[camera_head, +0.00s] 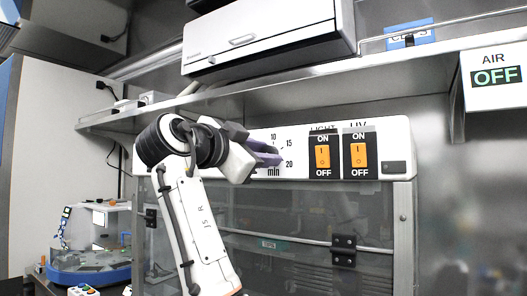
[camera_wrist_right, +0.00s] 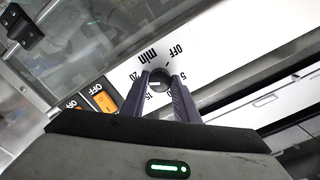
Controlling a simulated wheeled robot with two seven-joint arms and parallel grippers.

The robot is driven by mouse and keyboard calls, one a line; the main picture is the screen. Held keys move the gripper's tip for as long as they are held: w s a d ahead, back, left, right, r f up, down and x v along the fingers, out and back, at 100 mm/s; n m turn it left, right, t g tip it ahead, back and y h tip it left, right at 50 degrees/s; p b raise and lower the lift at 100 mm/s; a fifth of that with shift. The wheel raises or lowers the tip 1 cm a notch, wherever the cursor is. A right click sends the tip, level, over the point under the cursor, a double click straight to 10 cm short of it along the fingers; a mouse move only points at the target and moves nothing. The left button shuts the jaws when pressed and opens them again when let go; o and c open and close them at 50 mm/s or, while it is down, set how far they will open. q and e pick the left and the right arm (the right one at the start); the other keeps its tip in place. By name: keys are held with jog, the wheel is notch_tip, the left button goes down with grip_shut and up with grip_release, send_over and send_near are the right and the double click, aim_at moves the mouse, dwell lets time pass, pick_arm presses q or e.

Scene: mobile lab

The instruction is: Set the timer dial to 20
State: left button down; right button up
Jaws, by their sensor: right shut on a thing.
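The timer dial (camera_wrist_right: 159,77) is a small round dark knob on a white panel, with OFF, 5, 15 and "min" printed around it. My right gripper (camera_wrist_right: 162,84) is shut on the dial, one purple-grey finger on each side. A light mark shows on the knob, but I cannot tell exactly which number it points to. In the head view my right gripper (camera_head: 270,155) reaches the panel from the left and hides the dial. The printed 10, 15 and 20 show beside its fingers. My left gripper is not in view.
The orange LIGHT switch (camera_head: 322,156) and UV switch (camera_head: 359,155) sit right of the dial on the same panel. A metal shelf (camera_head: 300,88) with a white box (camera_head: 265,35) overhangs the panel. A glass sash (camera_head: 280,235) lies below.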

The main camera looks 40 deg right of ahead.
jog(key=shift+f+m, duration=0.2)
jog(key=shift+m, duration=0.1)
jog(key=o, duration=1.1)
jog(key=shift+a, duration=0.1)
jog(key=shift+c, duration=0.2)
jog(key=shift+r, duration=0.1)
jog(key=b+v, duration=0.1)
jog(key=v, duration=0.9)
